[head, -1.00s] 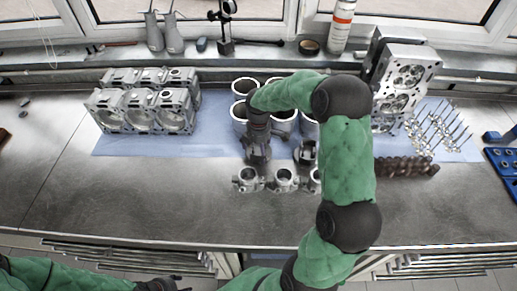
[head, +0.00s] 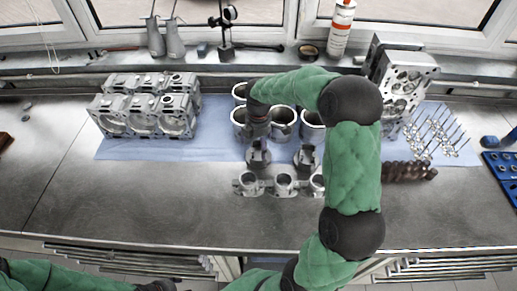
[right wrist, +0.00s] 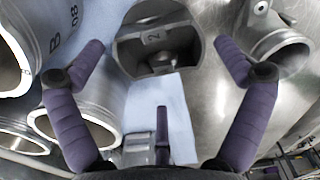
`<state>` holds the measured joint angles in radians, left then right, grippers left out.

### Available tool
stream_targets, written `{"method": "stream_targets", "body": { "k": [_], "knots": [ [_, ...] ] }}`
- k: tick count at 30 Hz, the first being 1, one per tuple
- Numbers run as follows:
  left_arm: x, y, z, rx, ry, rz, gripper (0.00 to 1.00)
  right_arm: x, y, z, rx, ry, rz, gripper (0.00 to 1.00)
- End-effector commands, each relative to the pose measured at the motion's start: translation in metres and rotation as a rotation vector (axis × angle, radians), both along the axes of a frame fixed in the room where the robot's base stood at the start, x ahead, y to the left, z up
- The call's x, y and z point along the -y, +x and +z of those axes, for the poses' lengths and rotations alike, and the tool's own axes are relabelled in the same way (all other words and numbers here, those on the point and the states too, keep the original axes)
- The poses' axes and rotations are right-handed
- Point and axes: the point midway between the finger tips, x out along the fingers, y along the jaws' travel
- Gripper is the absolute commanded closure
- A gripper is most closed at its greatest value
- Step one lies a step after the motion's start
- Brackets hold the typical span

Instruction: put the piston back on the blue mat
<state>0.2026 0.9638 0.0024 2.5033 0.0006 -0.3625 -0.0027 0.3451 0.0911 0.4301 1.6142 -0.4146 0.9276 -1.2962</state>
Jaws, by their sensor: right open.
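A grey piston (head: 258,158), its open underside marked "2" in the right wrist view (right wrist: 155,42), stands at the front edge of the blue mat (head: 160,149). I cannot tell whether its whole base is on the cloth. My right gripper (head: 258,138) is open above it; in the wrist view the piston is ahead, between and beyond the spread fingers (right wrist: 160,55), with gaps on both sides. A second similar piston (head: 307,157) stands to its right at the mat's front edge. Only a dark piece of my left gripper (head: 157,286) shows at the bottom edge.
Several silver cylinder liners (head: 283,122) stand close behind the piston. An engine block (head: 145,112) is left; a cylinder head (head: 402,78), valves (head: 433,130) and brown shaft (head: 408,171) are right. The front bench (head: 140,205) is clear.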

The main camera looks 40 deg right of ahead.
Motion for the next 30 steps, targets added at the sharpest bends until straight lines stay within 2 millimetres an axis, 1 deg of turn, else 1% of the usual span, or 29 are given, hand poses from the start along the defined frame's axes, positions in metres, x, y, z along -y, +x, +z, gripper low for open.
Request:
{"method": "stream_targets", "body": {
  "k": [1,3,6,10,15,30],
  "knots": [
    [0.000,0.000,0.005,0.000,0.000,0.000,0.52,0.000,0.001,0.014,0.005,-0.002,0.000,0.00],
    [0.000,0.000,0.008,0.000,0.000,0.000,0.52,0.000,0.001,0.027,0.005,-0.002,0.000,0.00],
    [0.000,0.000,0.011,0.000,0.000,0.000,0.52,0.000,0.001,0.042,0.002,0.000,0.000,0.00],
    [0.000,0.000,0.013,0.000,0.000,0.000,0.52,0.000,0.000,0.055,0.001,0.001,-0.001,0.00],
    [0.000,0.000,0.014,0.000,0.000,0.000,0.52,0.000,0.000,0.062,0.000,0.000,0.000,0.00],
    [0.000,0.000,0.014,0.000,0.000,0.000,0.52,0.000,0.000,0.061,0.000,0.000,0.000,0.00]
  ]
}}
